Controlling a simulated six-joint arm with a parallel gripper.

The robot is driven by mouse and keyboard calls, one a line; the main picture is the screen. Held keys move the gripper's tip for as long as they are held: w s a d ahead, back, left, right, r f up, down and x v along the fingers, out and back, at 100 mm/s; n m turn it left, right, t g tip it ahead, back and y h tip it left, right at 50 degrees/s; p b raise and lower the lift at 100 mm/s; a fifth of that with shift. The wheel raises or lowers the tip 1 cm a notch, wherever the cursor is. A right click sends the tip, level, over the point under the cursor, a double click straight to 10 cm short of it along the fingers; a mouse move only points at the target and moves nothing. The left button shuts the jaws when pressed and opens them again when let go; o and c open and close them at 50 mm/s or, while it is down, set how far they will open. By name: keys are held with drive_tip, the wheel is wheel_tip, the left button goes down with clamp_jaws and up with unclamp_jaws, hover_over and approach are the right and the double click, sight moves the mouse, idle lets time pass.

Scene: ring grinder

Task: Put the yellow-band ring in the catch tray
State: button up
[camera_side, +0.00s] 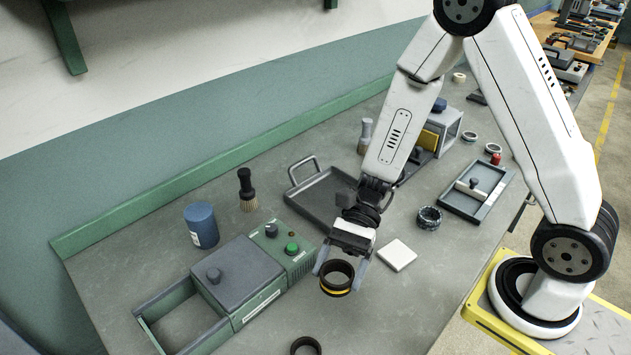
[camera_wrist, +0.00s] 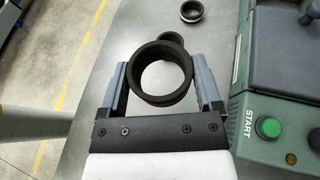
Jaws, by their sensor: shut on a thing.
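My gripper (camera_side: 338,272) is shut on the yellow-band ring (camera_side: 336,291), a dark ring with a yellow stripe near its lower edge. The ring sits between the two grey fingers, over the front part of the bench. In the wrist view the ring (camera_wrist: 163,100) shows its open bore between the fingers, and no yellow is visible there. A dark shallow tray (camera_side: 308,198) with a raised handle, which looks like the catch tray, lies behind my gripper. My wrist hides part of its right side.
The green grinder box (camera_side: 290,262) with a green button stands left of my gripper. Another dark ring (camera_side: 306,346) lies at the front edge of view. A white square pad (camera_side: 397,255) and a dark ring (camera_side: 429,218) lie to the right. A blue can (camera_side: 201,226) and brush (camera_side: 247,190) stand behind.

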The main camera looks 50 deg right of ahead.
drive_tip(key=shift+d, duration=0.1)
drive_tip(key=shift+w+d+r+m+t, duration=0.15)
drive_tip(key=shift+w+d+m+t, duration=0.2)
drive_tip(key=shift+w+m+t, duration=0.25)
drive_tip(key=w+d+r+m+t+h, duration=0.1)
drive_tip(key=w+d+m+t+h, duration=0.1)
drive_tip(key=d+m+t, duration=0.3)
drive_tip(key=w+d+r+m+t+h, duration=0.1)
drive_tip(key=w+d+m+t+h, duration=0.1)
drive_tip(key=d+m+t, duration=0.3)
drive_tip(key=w+d+r+m+t+h, duration=0.1)
drive_tip(key=w+d+m+t, duration=0.3)
drive_tip(key=d, duration=0.6)
drive_tip(key=shift+d+r+m+t+h, duration=0.25)
drive_tip(key=shift+m+t+h, duration=0.2)
drive_tip(key=shift+h, duration=0.35)
hover_over(328, 196)
drive_tip(key=s, duration=0.4)
wheel_tip(328, 196, down, 4)
drive_tip(key=w+f, duration=0.1)
drive_tip(key=f, duration=0.1)
drive_tip(key=w+f, duration=0.2)
drive_tip(key=shift+w+f, duration=0.1)
drive_tip(key=shift+f, duration=0.1)
drive_tip(key=shift+w+f, duration=0.4)
drive_tip(key=shift+f, duration=0.05)
